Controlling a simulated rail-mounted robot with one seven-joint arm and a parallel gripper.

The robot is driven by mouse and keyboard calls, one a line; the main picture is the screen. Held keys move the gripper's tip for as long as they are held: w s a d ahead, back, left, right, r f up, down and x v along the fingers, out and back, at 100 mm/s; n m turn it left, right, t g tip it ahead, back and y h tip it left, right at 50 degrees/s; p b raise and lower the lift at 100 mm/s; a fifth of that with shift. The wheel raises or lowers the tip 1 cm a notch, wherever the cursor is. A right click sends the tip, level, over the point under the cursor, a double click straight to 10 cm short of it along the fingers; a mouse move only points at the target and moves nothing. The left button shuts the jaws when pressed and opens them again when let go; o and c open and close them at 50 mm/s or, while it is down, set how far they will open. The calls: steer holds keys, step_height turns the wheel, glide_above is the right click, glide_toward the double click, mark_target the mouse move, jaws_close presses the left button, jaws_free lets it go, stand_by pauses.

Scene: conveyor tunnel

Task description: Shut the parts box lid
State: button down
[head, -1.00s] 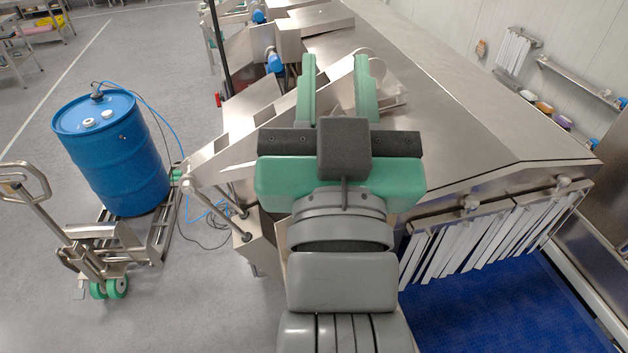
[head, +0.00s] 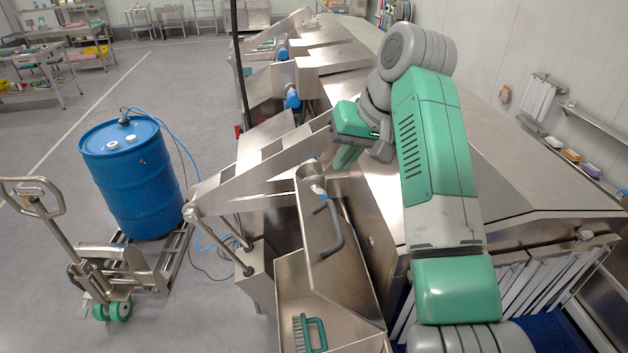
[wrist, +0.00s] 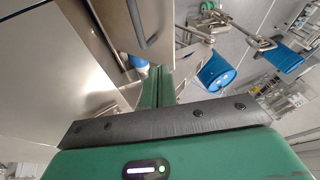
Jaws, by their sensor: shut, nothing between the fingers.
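The parts box (head: 283,262) is a metal box at the bottom middle of the head view. Its lid (head: 352,272) stands raised and tilted, with a dark bar handle (head: 333,238) on it. The handle also shows at the top of the wrist view (wrist: 135,22). My gripper (head: 345,160) is beyond the lid, at its far side in the head view, with its green fingers partly hidden. In the wrist view the fingers (wrist: 153,80) are shut together and empty. I cannot tell whether they touch the lid.
A green-handled brush (head: 310,333) lies in the box. A sloping metal arm (head: 255,170) is close left of my gripper. The metal conveyor cover (head: 520,170) fills the right. A blue drum (head: 133,175) on a pallet truck (head: 120,275) stands left on open floor.

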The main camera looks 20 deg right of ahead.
steer(key=p, duration=0.2)
glide_toward(302, 207)
step_height(302, 207, down, 3)
steer(key=w+d, duration=0.2)
steer(key=shift+a+f+p, duration=0.25)
steer(key=shift+a+f, duration=0.15)
steer(key=shift+a, duration=0.15)
steer(key=shift+a+f+p, duration=0.25)
steer(key=shift+a+f, duration=0.15)
steer(key=shift+a, duration=0.2)
steer(key=shift+w+a+f, duration=0.2)
steer(key=shift+a+f, duration=0.3)
